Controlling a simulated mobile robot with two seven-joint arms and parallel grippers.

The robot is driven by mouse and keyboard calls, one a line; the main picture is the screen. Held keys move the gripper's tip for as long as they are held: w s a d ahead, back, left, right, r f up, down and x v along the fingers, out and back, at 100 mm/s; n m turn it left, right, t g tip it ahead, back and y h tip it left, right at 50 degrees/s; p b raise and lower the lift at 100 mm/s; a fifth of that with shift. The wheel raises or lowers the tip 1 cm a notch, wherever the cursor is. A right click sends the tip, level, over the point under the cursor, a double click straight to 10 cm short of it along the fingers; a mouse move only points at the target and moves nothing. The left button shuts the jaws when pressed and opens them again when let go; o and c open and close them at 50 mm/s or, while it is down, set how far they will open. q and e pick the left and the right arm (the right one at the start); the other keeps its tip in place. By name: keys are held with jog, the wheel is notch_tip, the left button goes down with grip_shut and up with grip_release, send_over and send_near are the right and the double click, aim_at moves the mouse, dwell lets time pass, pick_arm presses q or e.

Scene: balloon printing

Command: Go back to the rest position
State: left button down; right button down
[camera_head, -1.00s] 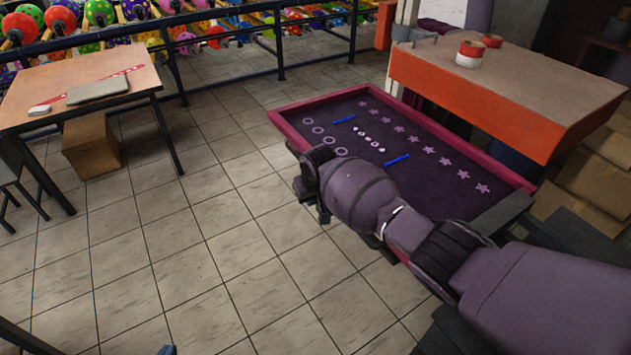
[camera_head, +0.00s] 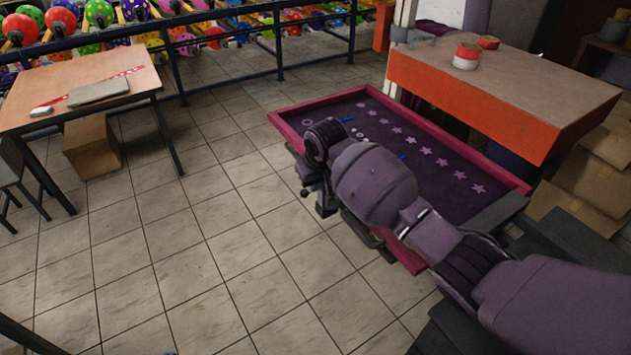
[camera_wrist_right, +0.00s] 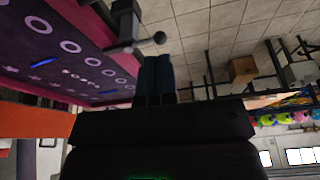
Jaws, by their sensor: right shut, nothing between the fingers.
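My right arm reaches in from the lower right in the head view, over the near side of the purple printing table (camera_head: 300,110). My right gripper (camera_head: 326,208) hangs low from the wrist at the table's near edge, partly hidden by it. In the right wrist view the gripper's two dark fingers (camera_wrist_right: 158,72) lie together with nothing between them. Beside them is a grey lever (camera_wrist_right: 133,42) with a ball end, at the pink rim. My left gripper is not in view.
An orange-edged table (camera_head: 540,80) with red and white tins (camera_head: 466,56) stands behind. A wooden table (camera_head: 80,75) stands at left. The tiled floor (camera_head: 190,260) between is clear.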

dwell(0.5)
jog(key=w+a+r+n+t+y, duration=0.2)
jog(key=w+r+t+y, duration=0.2)
jog(key=r+t, duration=0.45)
jog(key=s+d+f+m+t+h+b, duration=0.1)
jog(key=s+d+f+t, duration=0.1)
jog(key=s+d+f, duration=0.45)
jog(key=s+d+f+m+t+h+b, duration=0.15)
jog(key=s+d+f, duration=0.25)
jog(key=s+d, duration=0.6)
jog(key=s+d+f+m+g+h, duration=0.1)
jog(key=s+d+f, duration=0.3)
jog(key=s+f, duration=0.3)
jog(key=s+d+f+m+g+h, duration=0.1)
jog(key=s+d+f, duration=0.4)
jog(key=s, duration=0.9)
notch_tip(320, 180, down, 3)
jog(key=shift+s+d+r+m+g+h, duration=0.2)
jog(key=shift+m+g+h, duration=0.2)
jog(key=shift+g, duration=0.4)
